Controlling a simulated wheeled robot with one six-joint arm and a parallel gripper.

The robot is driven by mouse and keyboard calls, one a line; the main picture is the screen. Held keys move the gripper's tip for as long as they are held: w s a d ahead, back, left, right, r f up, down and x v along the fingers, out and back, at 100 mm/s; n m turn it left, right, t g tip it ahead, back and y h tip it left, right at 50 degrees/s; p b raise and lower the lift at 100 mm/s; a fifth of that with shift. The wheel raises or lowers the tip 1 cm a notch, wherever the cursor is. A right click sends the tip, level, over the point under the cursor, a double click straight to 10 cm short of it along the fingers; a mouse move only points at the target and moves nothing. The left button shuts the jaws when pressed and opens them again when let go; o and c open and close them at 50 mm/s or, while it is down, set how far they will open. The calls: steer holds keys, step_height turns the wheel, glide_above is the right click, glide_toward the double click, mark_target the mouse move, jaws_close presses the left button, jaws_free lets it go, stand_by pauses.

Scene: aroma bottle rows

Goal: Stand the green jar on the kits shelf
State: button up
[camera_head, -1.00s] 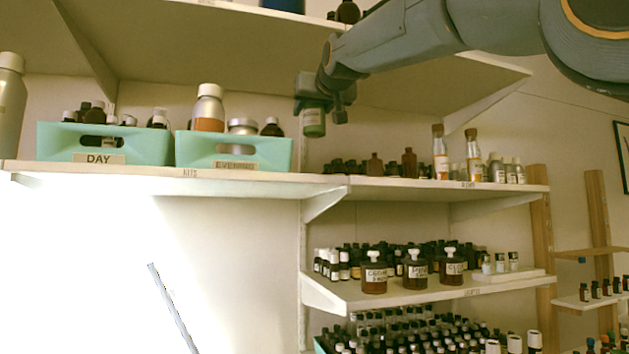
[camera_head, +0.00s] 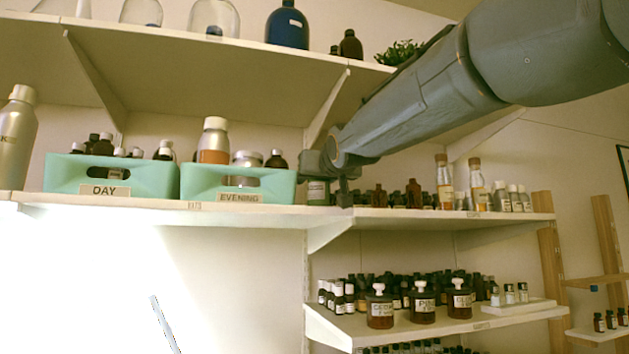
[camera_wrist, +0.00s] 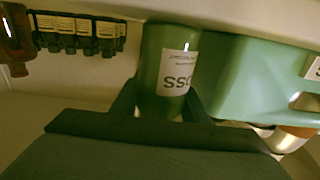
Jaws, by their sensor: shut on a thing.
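The green jar (camera_wrist: 165,70) with a white label is held between the fingers of my gripper (camera_wrist: 160,110) in the wrist view, where the picture appears upside down. In the head view the jar (camera_head: 318,192) shows just right of the EVENING crate, at the level of the kits shelf (camera_head: 120,202). My gripper (camera_head: 335,188) is shut on it. The jar looks upright. I cannot tell whether its base touches the shelf.
The green EVENING crate (camera_head: 196,191) stands close left of the jar, and the DAY crate (camera_head: 58,180) is further left. Brown bottles (camera_head: 414,193) and corked bottles (camera_head: 474,186) stand right of my gripper. An upper shelf (camera_head: 215,62) hangs above.

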steer(key=shift+f, duration=0.15)
steer(key=o, duration=1)
steer(key=shift+c, duration=0.2)
steer(key=shift+r, duration=0.25)
steer(key=b+v, duration=0.4)
steer(key=v, duration=0.8)
